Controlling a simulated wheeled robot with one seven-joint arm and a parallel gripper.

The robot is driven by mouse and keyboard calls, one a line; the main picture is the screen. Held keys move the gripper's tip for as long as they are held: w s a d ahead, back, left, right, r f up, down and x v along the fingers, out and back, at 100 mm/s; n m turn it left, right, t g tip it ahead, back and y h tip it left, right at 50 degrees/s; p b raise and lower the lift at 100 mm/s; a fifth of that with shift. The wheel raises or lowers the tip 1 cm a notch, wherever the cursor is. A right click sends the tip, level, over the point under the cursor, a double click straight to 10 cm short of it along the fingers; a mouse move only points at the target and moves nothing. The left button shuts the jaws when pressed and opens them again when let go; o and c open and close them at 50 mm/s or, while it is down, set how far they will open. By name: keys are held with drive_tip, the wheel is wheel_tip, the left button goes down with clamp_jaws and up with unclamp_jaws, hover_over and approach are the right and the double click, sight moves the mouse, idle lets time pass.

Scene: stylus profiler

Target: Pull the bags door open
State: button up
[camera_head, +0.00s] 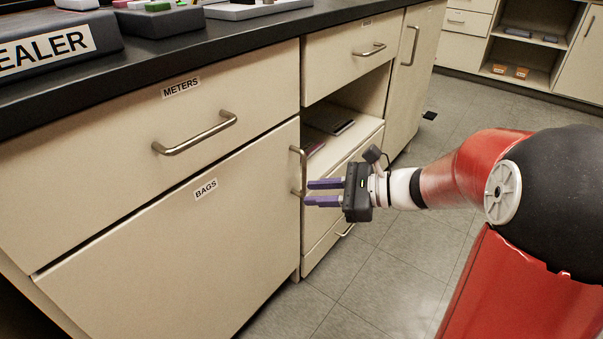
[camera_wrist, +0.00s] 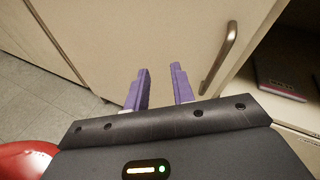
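The bags door (camera_head: 150,255) is a cream cabinet door with a "BAGS" label, and it looks shut, lying flush under the meters drawer. Its vertical metal handle (camera_head: 292,172) is near its right edge. My gripper (camera_head: 308,193) points left at the door's handle side, with its two purple fingers apart and nothing between them. In the wrist view, my gripper (camera_wrist: 160,70) faces the door panel (camera_wrist: 130,30), and the handle (camera_wrist: 219,58) stands to the right of both fingers, outside the gap. Whether the fingertips touch the door cannot be told.
The meters drawer (camera_head: 110,150) with its bar handle is above the door. An open shelf (camera_head: 335,120) holding flat books is just right of it, with another drawer above. The black counter (camera_head: 230,37) carries a sealer and other items. Grey floor (camera_head: 385,275) is clear in front.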

drive_tip(key=w+d+f+m+t+y+b, duration=0.1)
drive_tip(key=w+d+f+m+t+y, duration=0.1)
drive_tip(key=w+d+m+t, duration=0.4)
drive_tip(key=shift+n+g, duration=0.3)
drive_tip(key=shift+g, duration=0.6)
drive_tip(key=x, duration=0.6)
drive_tip(key=b+x, duration=0.1)
drive_tip(key=x, duration=0.2)
drive_tip(key=shift+s+a+r, duration=0.15)
drive_tip(key=shift+a+r, duration=0.05)
drive_tip(key=shift+a, duration=0.15)
clamp_jaws()
